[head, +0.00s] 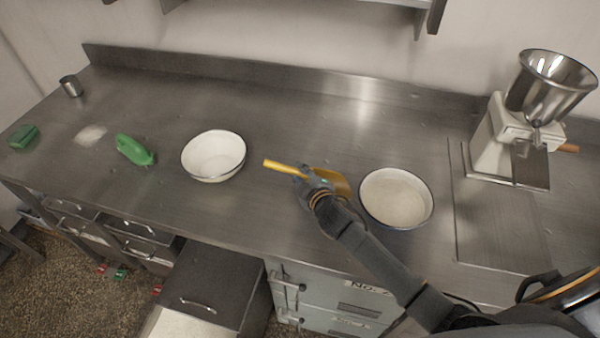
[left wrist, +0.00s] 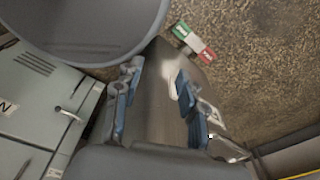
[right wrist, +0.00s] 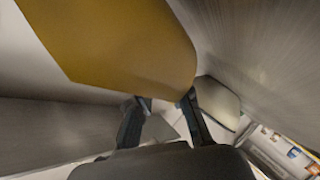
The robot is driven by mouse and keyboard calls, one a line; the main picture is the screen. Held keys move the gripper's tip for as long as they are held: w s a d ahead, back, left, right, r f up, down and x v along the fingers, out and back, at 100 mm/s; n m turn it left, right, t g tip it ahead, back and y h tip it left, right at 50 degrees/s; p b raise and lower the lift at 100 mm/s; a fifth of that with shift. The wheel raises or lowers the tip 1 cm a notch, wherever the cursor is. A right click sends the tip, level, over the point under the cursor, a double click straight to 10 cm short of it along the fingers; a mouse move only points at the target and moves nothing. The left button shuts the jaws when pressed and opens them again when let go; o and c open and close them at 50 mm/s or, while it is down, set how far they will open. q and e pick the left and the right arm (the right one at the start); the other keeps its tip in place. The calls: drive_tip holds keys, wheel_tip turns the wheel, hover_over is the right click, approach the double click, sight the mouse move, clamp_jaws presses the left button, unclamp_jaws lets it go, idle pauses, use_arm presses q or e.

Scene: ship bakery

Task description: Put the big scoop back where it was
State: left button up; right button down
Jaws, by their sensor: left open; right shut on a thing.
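The big scoop (head: 287,167) is yellow, with its handle pointing left in the head view. Its broad yellow part shows large in the right wrist view (right wrist: 115,40). My right gripper (head: 312,184) is shut on the scoop, between the two white bowls at the counter. I cannot tell whether the scoop touches the steel top. My left gripper (left wrist: 155,90) is open and empty, low in front of the counter by the cabinets; it is not seen in the head view.
An empty white bowl (head: 214,157) is left of the scoop, and a bowl of pale contents (head: 397,199) is right. A green scoop (head: 134,150), a white powder patch (head: 91,134), a green sponge (head: 23,137) and a metal cup (head: 71,86) lie farther left. A grinder (head: 505,135) stands right.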

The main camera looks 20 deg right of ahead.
drive_tip(key=shift+f+b, duration=0.35)
drive_tip(key=shift+f, duration=0.1)
drive_tip(key=c, duration=1.2)
unclamp_jaws()
drive_tip(key=shift+o, duration=0.2)
drive_tip(key=shift+s, duration=0.15)
drive_tip(key=v, duration=1.2)
drive_tip(key=shift+r, duration=0.1)
